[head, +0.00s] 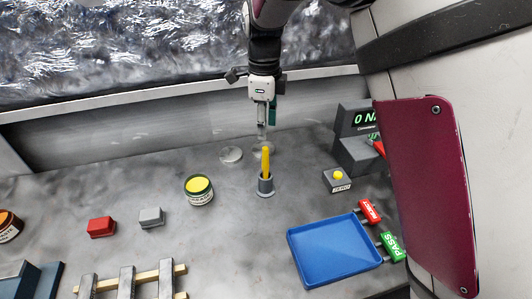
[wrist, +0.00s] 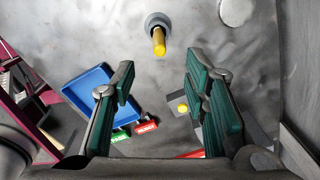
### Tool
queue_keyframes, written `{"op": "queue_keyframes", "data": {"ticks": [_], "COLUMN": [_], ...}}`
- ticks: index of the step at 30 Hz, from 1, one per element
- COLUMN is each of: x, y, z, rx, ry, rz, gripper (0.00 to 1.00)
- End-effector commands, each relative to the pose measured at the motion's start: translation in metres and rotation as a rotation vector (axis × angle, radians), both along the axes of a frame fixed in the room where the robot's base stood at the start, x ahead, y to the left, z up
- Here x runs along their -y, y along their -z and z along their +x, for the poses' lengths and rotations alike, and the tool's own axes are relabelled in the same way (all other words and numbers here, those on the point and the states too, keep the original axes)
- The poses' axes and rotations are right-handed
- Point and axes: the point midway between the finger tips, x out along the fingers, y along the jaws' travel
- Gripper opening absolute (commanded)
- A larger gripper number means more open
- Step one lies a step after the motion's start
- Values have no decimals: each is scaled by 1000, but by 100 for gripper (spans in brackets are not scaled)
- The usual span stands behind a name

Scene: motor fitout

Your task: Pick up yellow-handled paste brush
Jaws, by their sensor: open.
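The yellow-handled paste brush (head: 266,159) stands upright in a small grey round holder (head: 265,187) on the bench, handle up. In the wrist view, the yellow handle (wrist: 159,42) and its holder (wrist: 151,20) lie beyond my fingertips, near the top centre. My gripper (head: 264,140) points down, above and behind the brush in the head view. In the wrist view, my gripper (wrist: 158,76) is open with nothing between its green-padded fingers. The brush's lower end is hidden inside the holder.
A yellow-topped jar (head: 199,189) stands left of the holder. A blue tray (head: 300,270) lies front right, beside red and green labelled blocks. A grey box with a yellow button (head: 338,176) and a display unit (head: 357,150) stand right. A flat disc (head: 231,154) lies behind.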

Motion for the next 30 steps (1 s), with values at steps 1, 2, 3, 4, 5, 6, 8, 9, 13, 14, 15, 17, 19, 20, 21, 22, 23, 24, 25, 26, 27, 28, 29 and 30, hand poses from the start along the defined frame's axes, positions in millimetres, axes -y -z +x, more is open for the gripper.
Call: {"op": "queue_keyframes", "data": {"ticks": [1, 2, 3, 4, 5, 6, 8, 9, 13, 14, 15, 17, 19, 20, 21, 22, 23, 24, 25, 26, 27, 28, 29, 30], "x": [0, 0, 1, 1, 1, 1, 1, 2, 1, 1, 1, 1, 1, 2, 2, 2, 2, 3, 3, 3, 3, 3, 2, 2], "y": [7, 12, 19, 25, 31, 39, 50, 57, 74, 76, 79, 81, 85, 88, 93, 98, 102, 108, 112, 117, 122, 125, 128, 131], "z": [-1, -1, -1, -1, -1, -1, 0, 0, 1, 1, 1, 1, 1, 1, 0, 0, -1, -1, -1, 0, 0, 0, 1, 1], "rx": [-5, -5, -6, -7, -6, -6, -6, -5, -3, -3, -3, -2, -2, -3, -5, -5, -4, -6, -5, -4, -4, -4, -3, -2], "ry": [4, 5, 6, 6, 6, 5, 5, 5, 4, 3, 3, 3, 3, 3, 3, 3, 3, 3, 4, 4, 3, 3, 3, 3], "rz": [-3, -3, -3, -4, -4, -4, -3, -2, -2, -2, -1, -1, -1, -1, -2, -2, -2, -3, -3, -2, -2, -1, 0, -1], "gripper": [41, 41, 41, 41, 41, 41, 41, 41, 41, 41, 41, 41, 41, 41, 41, 41, 41, 41, 41, 41, 41, 41, 41, 41]}}
